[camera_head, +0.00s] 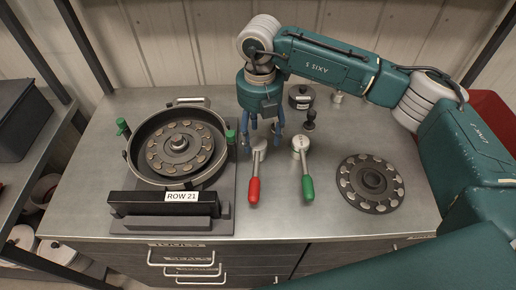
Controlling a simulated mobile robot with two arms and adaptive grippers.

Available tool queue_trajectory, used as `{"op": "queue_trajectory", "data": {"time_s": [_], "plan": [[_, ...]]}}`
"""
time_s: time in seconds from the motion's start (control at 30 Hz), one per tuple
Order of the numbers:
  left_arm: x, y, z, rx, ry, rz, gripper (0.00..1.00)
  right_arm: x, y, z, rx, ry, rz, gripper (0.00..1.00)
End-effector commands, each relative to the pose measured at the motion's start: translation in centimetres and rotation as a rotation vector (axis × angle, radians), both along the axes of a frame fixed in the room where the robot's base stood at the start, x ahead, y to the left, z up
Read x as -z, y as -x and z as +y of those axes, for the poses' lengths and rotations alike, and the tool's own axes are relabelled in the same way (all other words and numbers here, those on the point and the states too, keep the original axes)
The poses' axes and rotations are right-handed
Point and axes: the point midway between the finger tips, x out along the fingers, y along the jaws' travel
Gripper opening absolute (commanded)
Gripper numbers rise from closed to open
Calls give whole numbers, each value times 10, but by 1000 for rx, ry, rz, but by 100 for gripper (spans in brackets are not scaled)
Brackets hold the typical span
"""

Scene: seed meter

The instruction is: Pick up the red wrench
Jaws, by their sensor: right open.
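The red wrench (254,190) lies on the metal bench, its red grip toward the front edge and its grey head toward the back. My right gripper (261,140) comes down from above at the head end of this wrench. Its blue fingers are spread and empty, and they partly hide the wrench's head. I cannot tell whether a fingertip touches it. A green-handled wrench (307,187) lies just to the right, apart from the red one. My left gripper is not in view.
A round seed meter housing (133,152) with a plate inside stands at left, behind a black "ROW 21" block (150,205). A loose seed disc (371,184) lies at right. A dark knob (310,120) and a labelled black cylinder (301,97) stand behind the wrenches.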

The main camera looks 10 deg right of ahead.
Motion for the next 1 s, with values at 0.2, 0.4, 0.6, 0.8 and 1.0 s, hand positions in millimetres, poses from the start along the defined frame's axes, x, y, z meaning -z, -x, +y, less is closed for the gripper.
{"op": "queue_trajectory", "data": {"time_s": [0.2, 0.4, 0.6, 0.8, 1.0], "plan": [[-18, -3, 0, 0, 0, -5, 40, 28, 1, 3, -1, 0, 2, 60], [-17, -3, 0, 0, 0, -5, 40, 35, 1, 3, -2, -1, 0, 60], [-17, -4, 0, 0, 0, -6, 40, 35, 1, 3, -2, -2, 0, 41], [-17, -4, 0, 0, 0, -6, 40, 34, 1, 3, -1, -2, 0, 1], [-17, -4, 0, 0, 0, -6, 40, 33, 0, 3, -1, -3, -3, 0]]}}
